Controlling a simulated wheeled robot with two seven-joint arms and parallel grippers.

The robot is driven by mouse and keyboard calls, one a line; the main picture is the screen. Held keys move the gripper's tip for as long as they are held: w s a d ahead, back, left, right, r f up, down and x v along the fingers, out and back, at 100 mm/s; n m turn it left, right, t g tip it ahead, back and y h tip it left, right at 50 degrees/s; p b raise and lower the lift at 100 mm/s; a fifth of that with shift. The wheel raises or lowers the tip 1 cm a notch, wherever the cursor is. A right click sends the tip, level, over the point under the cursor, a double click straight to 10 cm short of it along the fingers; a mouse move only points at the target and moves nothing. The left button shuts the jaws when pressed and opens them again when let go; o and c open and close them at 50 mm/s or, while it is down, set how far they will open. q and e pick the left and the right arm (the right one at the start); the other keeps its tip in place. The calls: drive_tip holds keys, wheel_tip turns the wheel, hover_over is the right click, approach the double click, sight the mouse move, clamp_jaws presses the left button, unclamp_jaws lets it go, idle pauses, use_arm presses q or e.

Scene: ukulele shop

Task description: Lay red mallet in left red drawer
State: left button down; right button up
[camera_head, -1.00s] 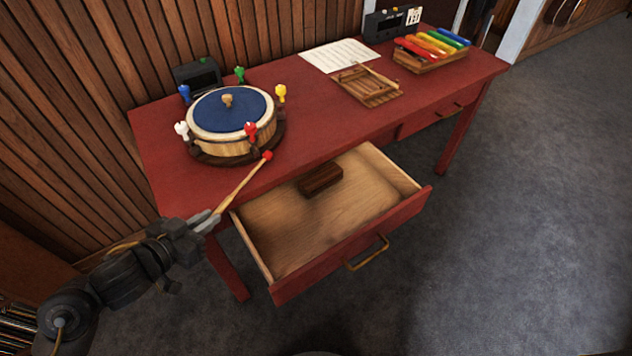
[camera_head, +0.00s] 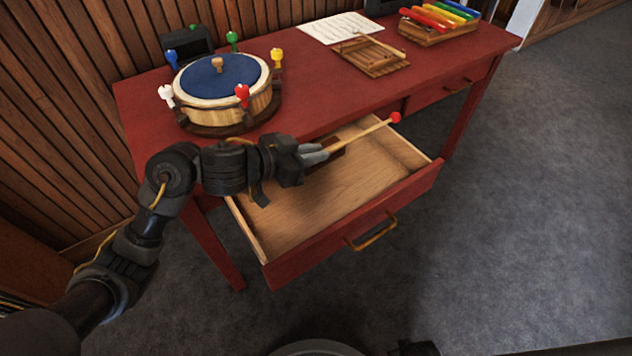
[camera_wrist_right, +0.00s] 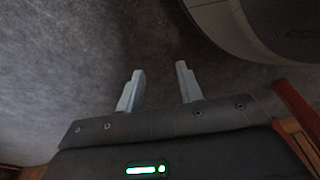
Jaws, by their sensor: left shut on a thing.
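The red mallet (camera_head: 364,132) has a pale wooden stick and a red ball head (camera_head: 395,117). My left gripper (camera_head: 322,153) is shut on the stick's end and holds the mallet above the open drawer, with the head pointing right. The left red drawer (camera_head: 345,246) is pulled out, with a bare wooden floor and a brass handle. A dark brown block lies at its back, mostly hidden behind the gripper and mallet. My right gripper (camera_wrist_right: 160,88) is open and empty above the grey floor in the right wrist view.
A drum (camera_head: 224,92) with coloured pegs stands on the red table (camera_head: 312,79), left of the drawer. A wooden rack with a stick (camera_head: 373,58), a music sheet (camera_head: 340,28) and a coloured xylophone (camera_head: 440,22) lie farther right. The right drawer (camera_head: 447,89) is shut.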

use_arm(q)
drive_tip(key=shift+r, duration=0.1)
use_arm(e)
drive_tip(key=shift+r, duration=0.1)
